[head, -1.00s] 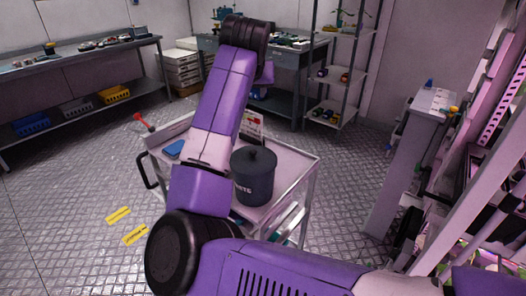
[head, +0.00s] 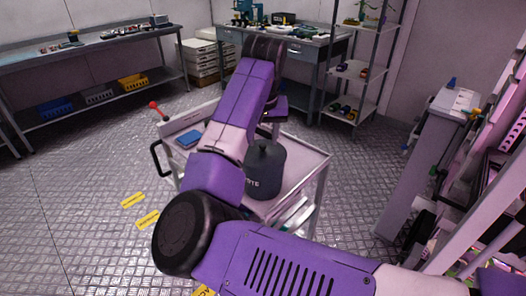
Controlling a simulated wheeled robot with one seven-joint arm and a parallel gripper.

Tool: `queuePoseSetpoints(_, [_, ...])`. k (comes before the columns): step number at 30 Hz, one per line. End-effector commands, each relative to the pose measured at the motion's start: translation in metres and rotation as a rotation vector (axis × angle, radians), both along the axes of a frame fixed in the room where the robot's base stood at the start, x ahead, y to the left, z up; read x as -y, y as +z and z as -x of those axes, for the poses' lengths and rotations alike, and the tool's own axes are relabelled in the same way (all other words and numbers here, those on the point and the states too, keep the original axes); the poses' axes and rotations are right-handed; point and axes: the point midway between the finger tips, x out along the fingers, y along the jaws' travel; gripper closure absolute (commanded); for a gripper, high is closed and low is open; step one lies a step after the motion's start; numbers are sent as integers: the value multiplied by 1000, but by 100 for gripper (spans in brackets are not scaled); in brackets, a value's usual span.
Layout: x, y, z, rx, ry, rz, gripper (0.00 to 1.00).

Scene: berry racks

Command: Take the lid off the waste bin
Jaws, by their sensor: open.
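The waste bin (head: 265,176) is a dark grey round bin with white lettering, partly covered by my arm. It stands upright on the top of a pale trolley (head: 303,160). Its dark lid (head: 266,149) sits on top and has a small knob in the middle. My purple arm rises in front of the bin on its left and bends over at a black joint above and behind it. A short purple wrist part shows just above and behind the lid. My gripper's fingers are hidden behind the arm, so no contact with the lid can be seen.
A blue item (head: 189,140) lies at the trolley's left, near a red-knobbed lever (head: 156,108). A black handle (head: 157,158) sticks out on the left. Workbenches (head: 90,50) and a shelf rack (head: 358,70) stand behind. White racks crowd the right. The left floor is open.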

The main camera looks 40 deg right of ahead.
Motion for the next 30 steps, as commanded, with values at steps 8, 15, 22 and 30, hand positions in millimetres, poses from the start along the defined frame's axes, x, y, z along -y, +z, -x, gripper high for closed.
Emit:
queuePoseSetpoints(8, [4,-20,-4,1,1,0,56])
queuePoseSetpoints(15, [4,-20,-4,1,1,0,69])
queuePoseSetpoints(22, [4,-20,-4,1,0,0,100])
queuePoseSetpoints(30, [4,-19,-4,2,0,1,100])
